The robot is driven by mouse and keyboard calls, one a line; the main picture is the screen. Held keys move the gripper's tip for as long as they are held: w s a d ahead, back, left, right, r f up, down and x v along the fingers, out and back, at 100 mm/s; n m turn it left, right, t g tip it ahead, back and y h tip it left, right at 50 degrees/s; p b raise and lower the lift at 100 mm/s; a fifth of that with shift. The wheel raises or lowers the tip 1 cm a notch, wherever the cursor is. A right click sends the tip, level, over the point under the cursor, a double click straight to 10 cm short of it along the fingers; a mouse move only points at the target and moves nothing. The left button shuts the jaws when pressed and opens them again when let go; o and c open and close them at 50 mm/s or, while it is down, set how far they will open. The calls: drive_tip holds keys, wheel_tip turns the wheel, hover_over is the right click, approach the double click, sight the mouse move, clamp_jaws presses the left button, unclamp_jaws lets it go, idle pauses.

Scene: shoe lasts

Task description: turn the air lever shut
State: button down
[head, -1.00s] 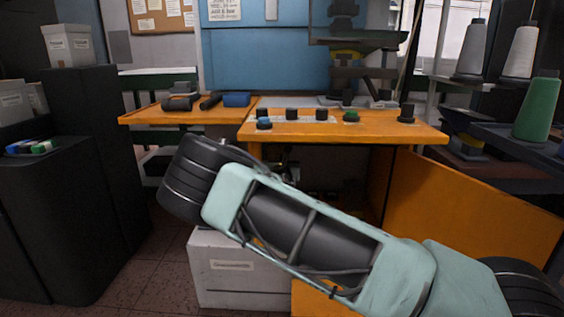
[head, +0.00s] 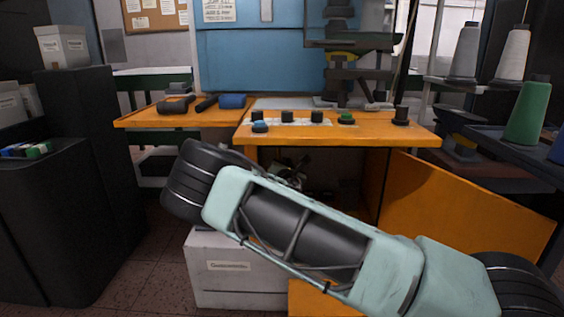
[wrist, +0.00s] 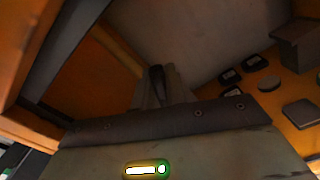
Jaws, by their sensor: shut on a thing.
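In the wrist view my gripper (wrist: 158,88) reaches into an orange cabinet. Its two grey fingers are closed around a dark upright piece, which looks like the air lever (wrist: 156,76). Only its upper end shows between the fingers; its base and its exact angle are hidden. In the head view my own arm crosses the front of the cabinet (head: 470,215) and my gripper cannot be made out. Some pale metal parts (head: 291,177) show in the dark opening just behind my arm, too small to identify.
The orange bench top (head: 375,134) with several dark knobs lies above the opening. The cabinet door stands open at the right. A white box (head: 235,268) is on the floor below my arm. In the wrist view, several dark flat pieces (wrist: 269,84) lie at the right.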

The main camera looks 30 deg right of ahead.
drive_tip(key=s+d+f+m+b, duration=0.1)
drive_tip(key=f+m, duration=0.5)
drive_tip(key=m, duration=0.6)
drive_tip(key=shift+s+d+m, duration=0.4)
drive_tip(key=shift+s+d, duration=0.2)
drive_tip(key=shift+d, duration=0.45)
drive_tip(key=shift+f, duration=0.15)
drive_tip(key=c, duration=1.5)
unclamp_jaws()
drive_tip(key=p+v, duration=0.3)
drive_tip(key=v, duration=1.4)
drive_tip(key=shift+a, duration=0.2)
